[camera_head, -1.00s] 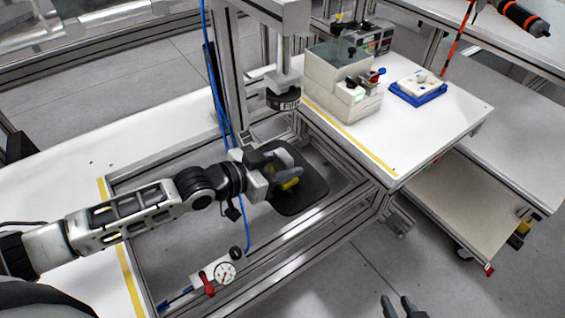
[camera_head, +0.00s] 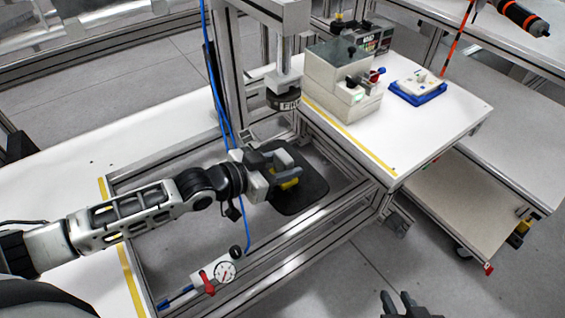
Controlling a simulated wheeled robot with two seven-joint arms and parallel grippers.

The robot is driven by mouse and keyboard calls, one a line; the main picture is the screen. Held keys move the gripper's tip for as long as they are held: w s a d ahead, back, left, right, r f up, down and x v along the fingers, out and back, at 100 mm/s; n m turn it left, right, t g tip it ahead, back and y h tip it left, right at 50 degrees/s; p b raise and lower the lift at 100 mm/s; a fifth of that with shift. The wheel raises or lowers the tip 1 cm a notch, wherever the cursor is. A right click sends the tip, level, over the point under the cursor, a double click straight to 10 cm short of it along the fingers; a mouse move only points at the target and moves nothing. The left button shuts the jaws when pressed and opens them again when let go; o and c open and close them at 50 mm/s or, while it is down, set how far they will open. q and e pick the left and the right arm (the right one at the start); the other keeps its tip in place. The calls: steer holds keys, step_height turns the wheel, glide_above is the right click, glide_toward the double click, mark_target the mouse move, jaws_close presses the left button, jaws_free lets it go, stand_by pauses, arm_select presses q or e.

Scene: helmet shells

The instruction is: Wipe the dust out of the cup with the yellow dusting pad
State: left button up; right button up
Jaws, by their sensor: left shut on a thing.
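My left gripper (camera_head: 280,168) reaches in from the left and is shut on the yellow dusting pad (camera_head: 288,182). The pad is partly hidden by the fingers. It is over the dark, rounded-square dish (camera_head: 310,190), which looks like the cup and sits in the metal frame under the press. I cannot tell whether the pad touches its surface, and no dust can be made out. My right gripper (camera_head: 399,301) shows only its dark fingertips at the bottom edge, apart and empty.
The press head (camera_head: 283,98) hangs just behind the dish. A beige box (camera_head: 342,80) and a blue tray (camera_head: 418,93) stand on the white table at the right. A pressure gauge (camera_head: 225,271) is at the front of the frame. A blue hose runs behind my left wrist.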

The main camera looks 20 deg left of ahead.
arm_select(q)
steer(key=shift+f, duration=0.1)
stand_by(0.8)
steer(key=shift+f, duration=0.2)
stand_by(0.9)
steer(key=shift+f, duration=0.1)
steer(key=shift+p, duration=0.3)
stand_by(0.4)
steer(key=shift+f, duration=0.2)
stand_by(0.3)
steer(key=shift+s, duration=0.1)
steer(key=shift+s+d+p, duration=0.5)
steer(key=shift+d+p, duration=0.2)
steer(key=shift+p, duration=0.1)
